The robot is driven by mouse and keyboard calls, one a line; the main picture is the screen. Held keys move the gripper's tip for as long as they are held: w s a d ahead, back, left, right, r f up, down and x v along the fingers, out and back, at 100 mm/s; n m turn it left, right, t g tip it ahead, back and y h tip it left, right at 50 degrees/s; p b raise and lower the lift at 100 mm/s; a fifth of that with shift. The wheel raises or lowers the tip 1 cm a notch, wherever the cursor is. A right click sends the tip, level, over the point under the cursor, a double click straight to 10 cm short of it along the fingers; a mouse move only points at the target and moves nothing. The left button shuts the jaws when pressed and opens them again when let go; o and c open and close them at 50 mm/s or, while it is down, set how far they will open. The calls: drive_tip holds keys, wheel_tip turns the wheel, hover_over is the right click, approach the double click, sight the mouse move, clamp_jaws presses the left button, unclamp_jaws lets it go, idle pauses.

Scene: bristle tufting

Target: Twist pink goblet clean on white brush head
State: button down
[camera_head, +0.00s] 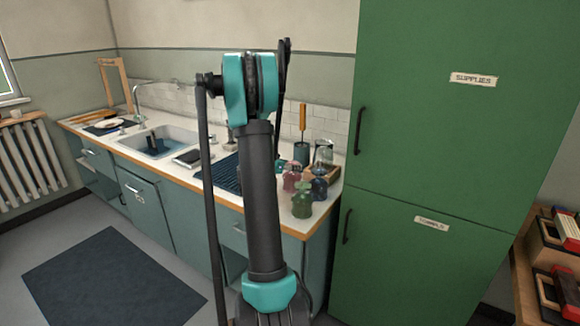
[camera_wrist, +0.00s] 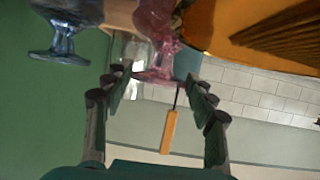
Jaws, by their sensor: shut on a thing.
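The pink goblet (camera_head: 291,182) stands near the counter's right end, bowl down and foot up. In the wrist view, the pink goblet (camera_wrist: 155,28) comes down from the top edge, its foot between the fingers. My gripper (camera_wrist: 162,76) is shut on it there. In the head view my arm stands in front and mostly hides my gripper. I cannot make out a white brush head for certain. A small upright thing (camera_head: 229,133) by the sink is too small to tell.
A blue goblet (camera_head: 320,188) and a green goblet (camera_head: 303,205) stand close to the pink one. An orange-handled tool (camera_head: 302,115) rises from a dark holder behind them. A dark rack mat (camera_head: 226,172) lies left of them. A tall green cabinet (camera_head: 450,150) borders the counter.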

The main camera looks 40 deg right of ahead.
drive_tip(key=shift+f, duration=0.1)
drive_tip(key=c, duration=0.5)
unclamp_jaws()
drive_tip(key=shift+c, duration=0.2)
